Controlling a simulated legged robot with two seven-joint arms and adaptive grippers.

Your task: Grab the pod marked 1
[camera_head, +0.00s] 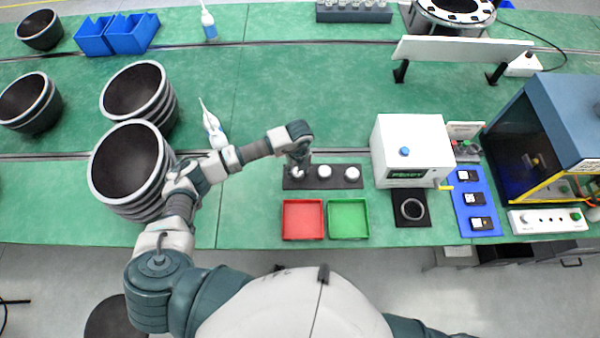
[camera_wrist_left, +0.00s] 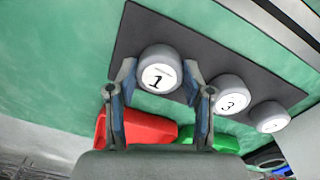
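The pod marked 1 (camera_wrist_left: 160,70) is a white-topped round pod at the near end of a dark holder strip (camera_wrist_left: 215,55) in the left wrist view. A pod marked 3 (camera_wrist_left: 231,94) and another pod (camera_wrist_left: 271,117) with an unclear mark sit beside it. My left gripper (camera_wrist_left: 158,78) is open, with its fingers on either side of the pod marked 1; I cannot tell if they touch it. In the head view the left gripper (camera_head: 299,172) is over the left end of the strip and mostly hides that pod. My right gripper is not in view.
A red tray (camera_head: 303,237) and a green tray (camera_head: 348,236) lie in front of the strip. A white box with a display (camera_head: 412,148) stands to the right. Dark ribbed bins (camera_head: 128,125) and a white bottle (camera_head: 214,128) stand to the left.

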